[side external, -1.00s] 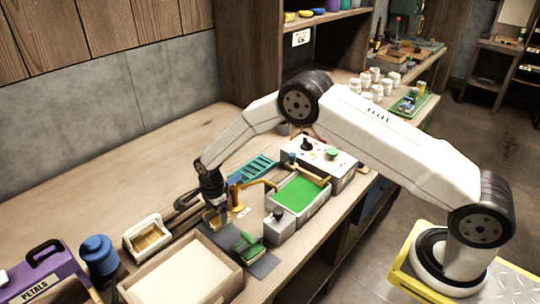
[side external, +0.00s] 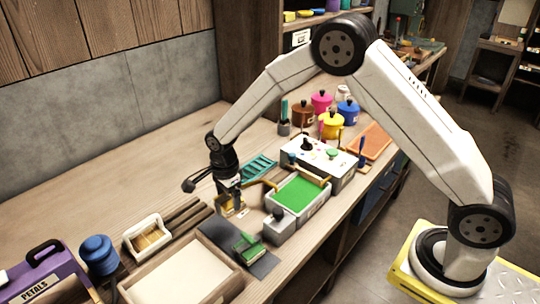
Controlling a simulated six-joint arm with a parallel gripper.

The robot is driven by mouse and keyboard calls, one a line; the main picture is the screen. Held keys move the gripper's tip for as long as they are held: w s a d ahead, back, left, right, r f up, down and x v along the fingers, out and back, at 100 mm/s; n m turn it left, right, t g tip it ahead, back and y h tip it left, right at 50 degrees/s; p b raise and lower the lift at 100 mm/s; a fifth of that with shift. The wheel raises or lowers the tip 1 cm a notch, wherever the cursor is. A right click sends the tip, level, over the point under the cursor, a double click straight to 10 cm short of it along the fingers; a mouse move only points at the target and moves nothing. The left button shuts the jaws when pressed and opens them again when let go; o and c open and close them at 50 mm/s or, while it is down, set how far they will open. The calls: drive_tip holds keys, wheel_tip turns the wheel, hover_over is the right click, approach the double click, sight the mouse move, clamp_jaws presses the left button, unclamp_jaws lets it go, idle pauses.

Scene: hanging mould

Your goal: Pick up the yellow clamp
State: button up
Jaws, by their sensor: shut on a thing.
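My gripper (side external: 231,198) points down over the bench, left of the green-filled tray. It is shut on the yellow clamp (side external: 229,208), a small yellow piece showing at and below the fingertips. The fingers hide part of the clamp. It is low over the bench, and I cannot tell whether it touches the surface.
The green-filled tray (side external: 300,194) and a grey box (side external: 279,228) stand right of my gripper. A white box (side external: 148,236) stands left, and colored pots (side external: 330,124) stand behind. The bench at back left is clear.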

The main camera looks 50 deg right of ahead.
drive_tip(key=s+d+r, duration=0.1)
drive_tip(key=s+r, duration=0.2)
drive_tip(key=s, duration=0.5)
drive_tip(key=shift+s+r, duration=0.25)
drive_tip(key=shift+r, duration=0.05)
drive_tip(key=shift+d, duration=0.1)
drive_tip(key=d+m, duration=0.4)
drive_tip(key=d, duration=1.4)
drive_tip(key=shift+w+d+r+m, duration=0.3)
drive_tip(key=shift+d+r+m, duration=0.05)
drive_tip(key=shift+d+m, duration=0.05)
drive_tip(key=shift+f, duration=0.15)
drive_tip(key=shift+f, duration=6)
